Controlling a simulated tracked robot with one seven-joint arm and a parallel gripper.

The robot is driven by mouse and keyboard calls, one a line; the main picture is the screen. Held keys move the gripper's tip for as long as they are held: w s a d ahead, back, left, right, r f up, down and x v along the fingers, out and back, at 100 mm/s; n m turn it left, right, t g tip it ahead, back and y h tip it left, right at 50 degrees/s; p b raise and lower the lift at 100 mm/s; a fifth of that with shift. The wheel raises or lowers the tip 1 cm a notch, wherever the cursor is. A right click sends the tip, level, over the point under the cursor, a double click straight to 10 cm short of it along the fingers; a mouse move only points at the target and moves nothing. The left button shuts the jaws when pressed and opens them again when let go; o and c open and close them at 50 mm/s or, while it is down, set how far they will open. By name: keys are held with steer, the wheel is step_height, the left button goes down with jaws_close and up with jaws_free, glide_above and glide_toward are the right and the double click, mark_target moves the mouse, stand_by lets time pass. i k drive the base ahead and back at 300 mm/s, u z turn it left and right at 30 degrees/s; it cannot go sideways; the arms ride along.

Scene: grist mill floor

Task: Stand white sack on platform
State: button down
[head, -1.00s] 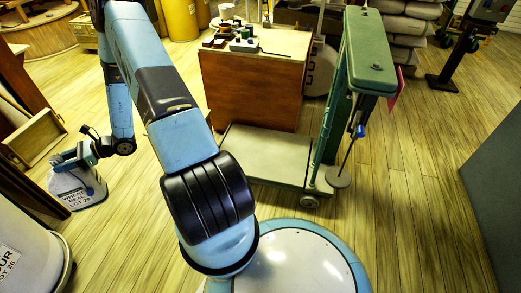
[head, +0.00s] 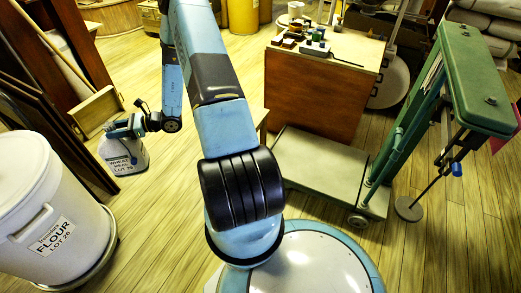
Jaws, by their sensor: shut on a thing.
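The white sack (head: 124,158), with a dark label reading wheat meal, is at the left of the head view, beside the flour bin. My gripper (head: 124,128) is shut on its top, and the sack hangs or stands upright below it. I cannot tell whether its bottom touches the floor. The platform (head: 318,162) is the low, pale, bare deck of the green wheeled scale, right of the middle. The sack is well to the left of the platform, with my arm between them in the view.
A white flour bin (head: 45,215) stands at the front left. An open wooden box (head: 97,110) is behind the sack. The scale's green column (head: 420,110) rises at the platform's right. A wooden cabinet (head: 320,95) with weights stands behind the platform.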

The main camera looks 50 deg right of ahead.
mark_target(304, 164)
steer(key=i, duration=1.25)
steer(key=u, duration=0.95)
steer(key=i, duration=0.35)
steer(key=z, duration=1.75)
steer(key=i, duration=0.25)
steer(key=z, duration=1.55)
steer(key=k, duration=0.1)
steer(key=z, duration=0.3)
